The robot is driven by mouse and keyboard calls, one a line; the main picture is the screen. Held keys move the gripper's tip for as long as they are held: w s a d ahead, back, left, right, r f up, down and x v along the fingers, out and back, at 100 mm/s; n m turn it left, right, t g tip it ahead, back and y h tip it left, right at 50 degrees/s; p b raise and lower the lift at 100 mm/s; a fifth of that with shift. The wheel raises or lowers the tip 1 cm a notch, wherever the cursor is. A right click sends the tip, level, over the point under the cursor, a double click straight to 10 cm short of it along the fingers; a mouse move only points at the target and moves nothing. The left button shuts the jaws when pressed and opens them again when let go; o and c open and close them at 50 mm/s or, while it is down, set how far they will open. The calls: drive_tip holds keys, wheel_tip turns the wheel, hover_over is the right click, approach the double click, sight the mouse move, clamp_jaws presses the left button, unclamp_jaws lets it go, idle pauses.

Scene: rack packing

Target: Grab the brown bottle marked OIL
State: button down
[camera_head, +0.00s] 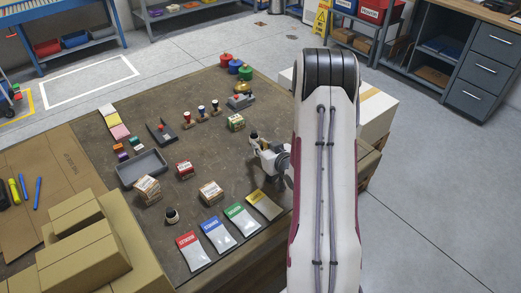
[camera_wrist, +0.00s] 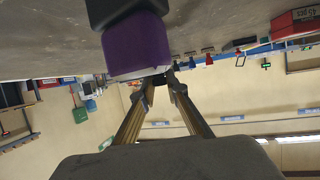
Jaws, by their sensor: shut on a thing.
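My gripper (camera_head: 258,147) is low over the right part of the brown table. It is shut on a small dark-topped thing (camera_head: 254,135), of which only the top and a pale part show in the head view. In the wrist view my gripper (camera_wrist: 160,78) has its fingers together at a purple block-like thing (camera_wrist: 138,45) with a pale edge and a black part. I cannot read the word OIL on anything, and no clearly brown bottle shows. A small dark-topped jar (camera_head: 171,215) with a pale label stands at the table's front.
Red, blue, green and yellow packets (camera_head: 193,250) lie along the front edge. Label-covered boxes (camera_head: 211,193), a grey tray (camera_head: 142,168), stamps (camera_head: 201,110) and colored weights (camera_head: 234,66) stand farther left and back. Cardboard boxes (camera_head: 85,255) fill the front left. A small box (camera_head: 236,122) stands just behind my gripper.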

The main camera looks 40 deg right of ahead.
drive_tip(key=shift+r, duration=3.6)
